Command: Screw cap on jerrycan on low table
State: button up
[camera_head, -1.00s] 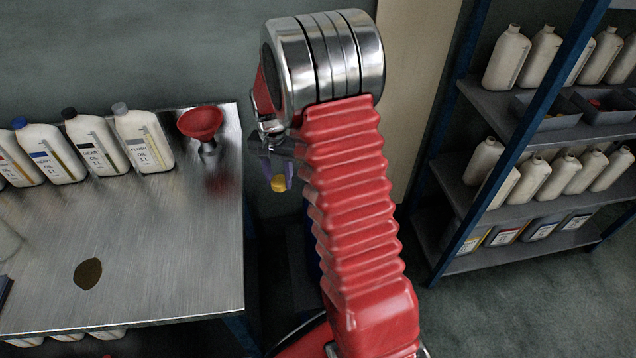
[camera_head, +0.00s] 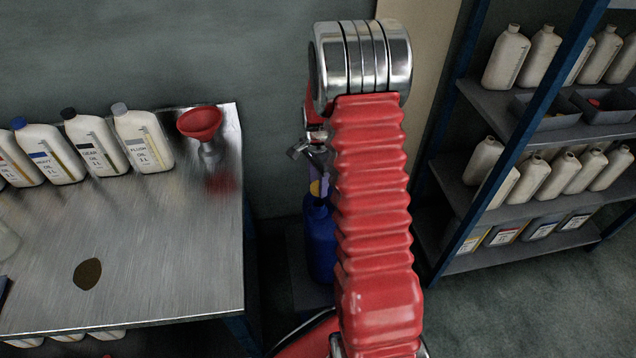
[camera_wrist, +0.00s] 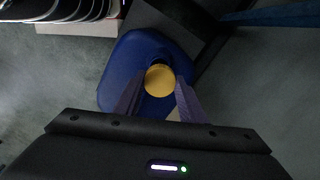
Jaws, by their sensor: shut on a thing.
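A yellow cap (camera_wrist: 160,80) is held between the two purple fingers of my gripper (camera_wrist: 158,92), seen from above in the wrist view. The blue jerrycan (camera_wrist: 118,72) lies below the cap in that view. In the head view, the jerrycan (camera_head: 319,245) stands on the low table (camera_head: 296,262), partly hidden behind my red arm. The cap (camera_head: 315,188) shows just above the top of the jerrycan there, beside my arm. I cannot tell whether the cap touches the jerrycan's neck, which is hidden.
A metal workbench (camera_head: 170,240) on the left holds several white bottles and a red funnel (camera_head: 200,123). A brown oil stain (camera_head: 87,274) is on its top. A blue-framed shelf rack (camera_head: 480,215) with bottles stands on the right.

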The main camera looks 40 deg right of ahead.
send_over(318, 198)
jog(key=s+a, duration=0.1)
jog(key=s, duration=0.1)
jog(key=shift+w+f, duration=0.15)
jog(key=shift+f, duration=1)
jog(key=shift+w+f, duration=0.1)
jog(key=shift+f, duration=1.05)
jog(key=shift+a+f, duration=0.1)
jog(key=shift+f, duration=1.15)
jog(key=o, duration=1.1)
notch_tip(318, 198, up, 14)
jog(key=shift+f, duration=0.15)
dwell(0.6)
